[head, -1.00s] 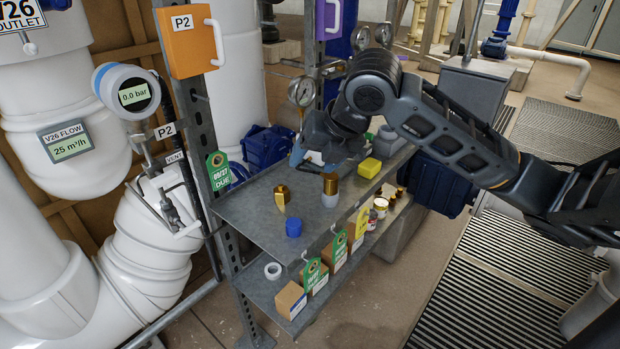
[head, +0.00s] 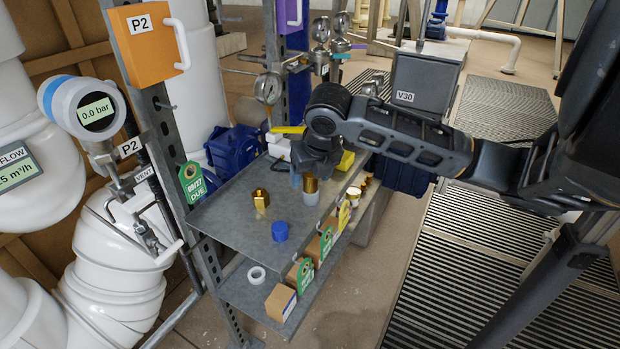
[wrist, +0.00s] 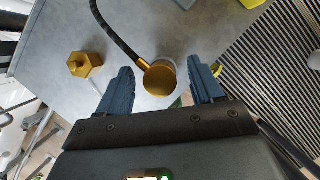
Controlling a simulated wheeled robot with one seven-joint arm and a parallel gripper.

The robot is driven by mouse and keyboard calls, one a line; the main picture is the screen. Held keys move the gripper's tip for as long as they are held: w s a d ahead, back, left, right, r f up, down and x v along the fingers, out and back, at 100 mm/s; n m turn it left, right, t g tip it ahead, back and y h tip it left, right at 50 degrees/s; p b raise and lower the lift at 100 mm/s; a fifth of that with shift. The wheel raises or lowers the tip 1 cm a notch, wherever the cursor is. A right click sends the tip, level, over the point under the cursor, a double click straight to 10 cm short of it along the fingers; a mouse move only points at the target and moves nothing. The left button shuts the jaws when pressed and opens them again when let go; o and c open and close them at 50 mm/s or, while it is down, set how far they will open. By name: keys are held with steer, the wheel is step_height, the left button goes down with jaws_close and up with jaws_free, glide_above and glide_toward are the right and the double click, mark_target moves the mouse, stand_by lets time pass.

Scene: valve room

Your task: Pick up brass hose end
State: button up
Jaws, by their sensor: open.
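The brass hose end (head: 311,186), a gold cylinder above a pale grey lower part, stands upright on the grey metal upper shelf (head: 225,217). In the wrist view its round brass top (wrist: 159,79) lies between the two blue fingertips, with clear gaps on both sides. A dark hose runs up to it in that view. My gripper (wrist: 161,82) is open and empty, pointing down over the brass hose end. In the head view my gripper (head: 306,172) partly hides the top of it.
A brass hex piece (head: 261,199) stands to the left on the shelf and a blue cap (head: 280,231) in front. A yellow block (head: 346,160) is behind my gripper. The lower shelf holds a white ring (head: 256,275) and cardboard boxes (head: 281,302). The left of the upper shelf is clear.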

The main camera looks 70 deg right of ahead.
steer(key=shift+d+f, duration=0.1)
steer(key=shift+f, duration=0.2)
steer(key=shift+c, duration=0.3)
steer(key=c, duration=1)
steer(key=shift+o, duration=0.2)
steer(key=shift+r, duration=0.15)
steer(key=shift+r, duration=0.55)
step_height(320, 180, up, 3)
steer(key=shift+f+b, duration=0.1)
steer(key=shift+b, duration=0.3)
steer(key=s+d+r+b, duration=0.2)
steer(key=s+d+r, duration=0.4)
steer(key=d, duration=0.3)
steer(key=shift+s+d+r, duration=0.25)
steer(key=shift+s+r, duration=0.1)
steer(key=shift+r, duration=0.1)
